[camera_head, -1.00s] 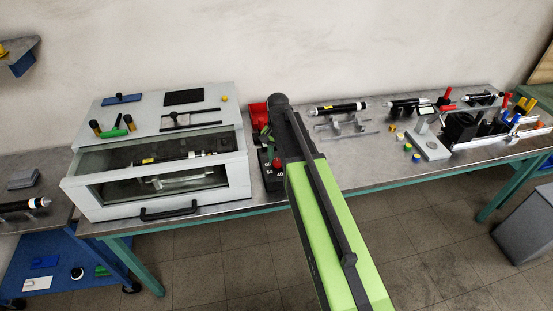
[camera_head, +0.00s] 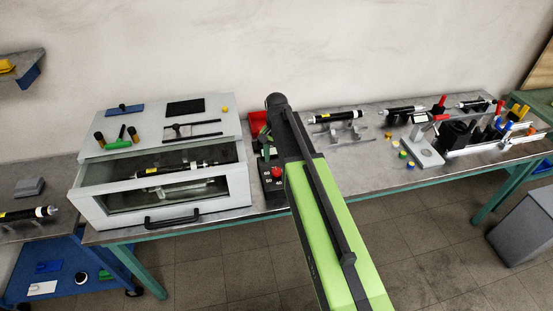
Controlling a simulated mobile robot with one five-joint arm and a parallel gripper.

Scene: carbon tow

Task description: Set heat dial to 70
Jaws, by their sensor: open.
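The heat dial is a small red knob (camera_head: 277,173) on a dark control box (camera_head: 272,199) just right of the grey oven. White numbers 50 and 40 show below the knob. The right part of the box and any other marks are hidden by my green and black arm. I cannot tell which number the dial points to. My arm reaches over the bench from the bottom of the picture, beside and partly over the box. My gripper cannot be made out behind the arm.
The grey oven (camera_head: 225,188) with a glass front and black handle stands close on the left. A red bin (camera_head: 257,122) is behind the box. Black cylinders on stands (camera_head: 337,117) and small coloured parts lie to the right. Bare bench (camera_head: 375,175) shows right of my arm.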

